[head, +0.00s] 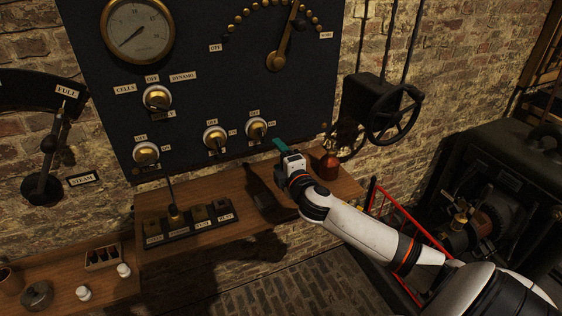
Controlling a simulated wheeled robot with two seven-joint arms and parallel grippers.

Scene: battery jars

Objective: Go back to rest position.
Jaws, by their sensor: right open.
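My right gripper (285,150) shows at the end of my white right arm, which comes in from the lower right. It is open, with a green part showing at its tip. It is above the wooden shelf (240,182), in front of the lower right of the dark control panel (225,70). Just to its left is a brass-and-white knob (256,128); I cannot tell whether they touch. My left gripper is not in view.
A handwheel (394,115) juts out at the right, above a red rail (408,220). Dark machinery fills the far right. Small white jars (83,293) stand lower left.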

